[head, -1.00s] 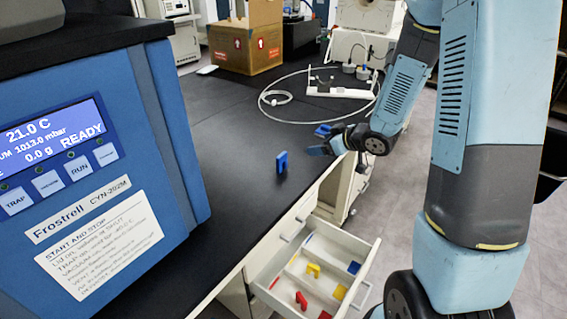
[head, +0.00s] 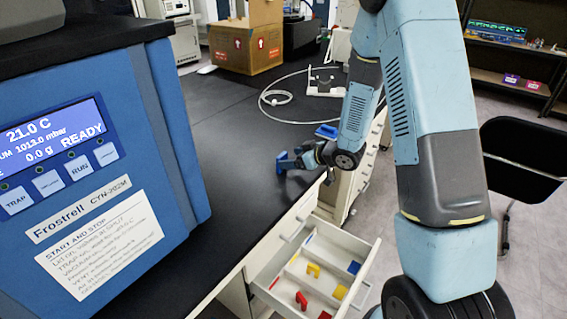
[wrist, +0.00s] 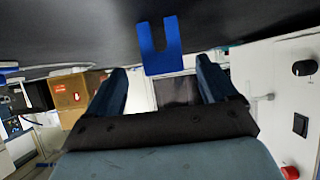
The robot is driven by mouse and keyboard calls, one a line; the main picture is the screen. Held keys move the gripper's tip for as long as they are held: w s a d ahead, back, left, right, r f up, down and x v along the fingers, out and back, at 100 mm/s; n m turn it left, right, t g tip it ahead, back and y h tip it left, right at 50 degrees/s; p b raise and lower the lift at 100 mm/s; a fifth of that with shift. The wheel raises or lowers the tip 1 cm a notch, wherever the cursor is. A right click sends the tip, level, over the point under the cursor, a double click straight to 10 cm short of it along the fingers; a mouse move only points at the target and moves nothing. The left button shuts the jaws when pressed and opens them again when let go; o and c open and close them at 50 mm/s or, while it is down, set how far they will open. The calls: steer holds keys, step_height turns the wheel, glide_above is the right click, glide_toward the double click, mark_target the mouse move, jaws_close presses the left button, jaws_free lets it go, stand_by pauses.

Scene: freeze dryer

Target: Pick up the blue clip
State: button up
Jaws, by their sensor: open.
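The blue clip (wrist: 159,45) is a small two-pronged piece standing on the black benchtop. The wrist view shows it upside down, centred just beyond the gap between my fingers and apart from them. In the head view the clip (head: 281,160) stands near the bench's front edge, close beside my blue fingers, so their outlines partly merge. My gripper (wrist: 165,82) is open and empty, low over the bench, its fingers pointing at the clip.
An open drawer (head: 262,284) below the bench holds yellow, red and blue pieces. A blue flat object (head: 326,131) lies behind my wrist. The blue freeze dryer (head: 150,130) stands at left. A cardboard box (head: 245,48) and coiled tube are farther back. Bench left of the clip is clear.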

mark_target(284, 158)
steer(key=shift+x, duration=2.65)
steer(key=shift+s+a+r, duration=0.1)
steer(key=shift+s+a, duration=0.05)
steer(key=shift+a, duration=0.05)
steer(key=c, duration=1)
